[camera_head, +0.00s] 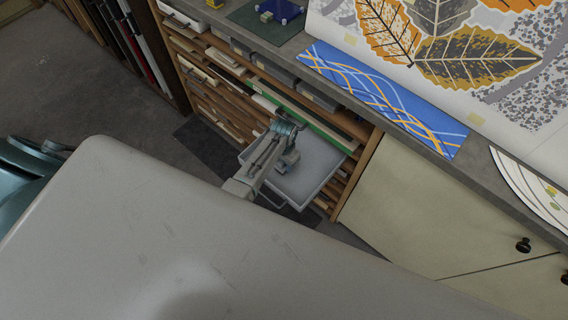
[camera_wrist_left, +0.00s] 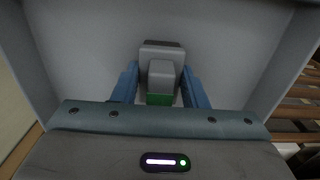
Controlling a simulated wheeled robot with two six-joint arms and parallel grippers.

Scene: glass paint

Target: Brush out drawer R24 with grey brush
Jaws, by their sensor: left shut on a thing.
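An open grey drawer (camera_head: 325,160) sticks out of the wooden shelf unit; no label is readable. My left gripper (camera_head: 288,160) is down over the drawer's inside, and my arm covers part of its left side. In the left wrist view, the gripper (camera_wrist_left: 160,88) is shut on a grey brush (camera_wrist_left: 161,73), a blocky grey piece with a green part at its near end. The drawer's pale grey floor and walls (camera_wrist_left: 90,45) surround the brush there. The bristles are hidden, so contact with the floor cannot be told. My right gripper is not in view.
The shelf unit (camera_head: 215,100) holds several shelves of stacked sheets. A green strip (camera_head: 305,125) lies just above the drawer's back. The worktop above carries a blue patterned panel (camera_head: 385,95) and a leaf-pattern sheet (camera_head: 470,55). Pale cabinet doors (camera_head: 420,210) stand to the right.

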